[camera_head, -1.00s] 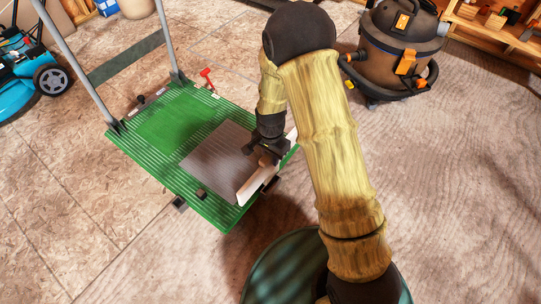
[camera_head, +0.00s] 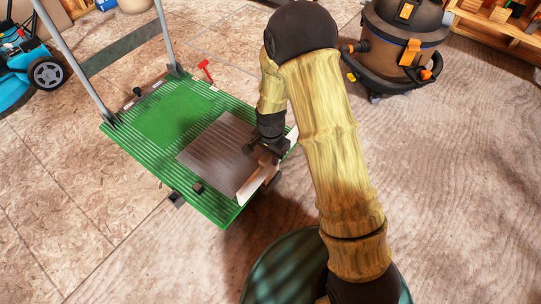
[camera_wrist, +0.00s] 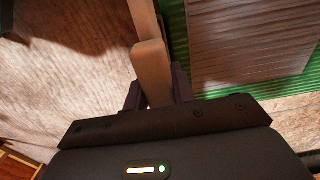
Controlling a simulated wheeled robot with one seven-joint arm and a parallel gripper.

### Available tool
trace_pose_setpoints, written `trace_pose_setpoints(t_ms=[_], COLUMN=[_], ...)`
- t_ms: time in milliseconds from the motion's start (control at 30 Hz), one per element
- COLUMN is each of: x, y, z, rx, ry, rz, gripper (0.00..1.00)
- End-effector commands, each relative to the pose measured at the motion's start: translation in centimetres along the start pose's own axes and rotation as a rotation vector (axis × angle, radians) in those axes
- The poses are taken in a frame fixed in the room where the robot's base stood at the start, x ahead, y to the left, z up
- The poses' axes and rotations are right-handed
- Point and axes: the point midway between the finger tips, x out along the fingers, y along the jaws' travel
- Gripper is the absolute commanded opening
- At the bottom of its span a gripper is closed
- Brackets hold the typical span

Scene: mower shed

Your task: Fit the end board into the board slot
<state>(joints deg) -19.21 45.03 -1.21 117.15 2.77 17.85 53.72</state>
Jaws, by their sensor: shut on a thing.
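My gripper (camera_head: 268,157) is shut on the end board (camera_head: 254,182), a pale board standing on edge over the right side of the green cart. In the wrist view, the board's wooden part (camera_wrist: 152,75) stands between the two fingers. The board is beside a dark brown ribbed mat (camera_head: 213,143) on the green deck (camera_head: 165,118). I cannot make out the board slot; the board and gripper cover that deck edge. Whether the board touches the deck is unclear.
The cart's grey push handle (camera_head: 75,62) rises at the far left. A small dark block (camera_head: 197,187) sits on the near deck edge, and a red lever (camera_head: 205,70) at the back. A shop vacuum (camera_head: 403,45) stands back right. Floor at right is clear.

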Motion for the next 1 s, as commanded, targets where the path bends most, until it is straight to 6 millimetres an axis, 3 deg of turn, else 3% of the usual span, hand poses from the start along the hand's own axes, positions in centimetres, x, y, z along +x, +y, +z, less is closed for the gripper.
trace_pose_setpoints(t_ms=[1000], x=[4.7], y=[0.0], z=[0.0], rx=[-0.001], ry=[0.000], rz=[0.000], gripper=[0.00])
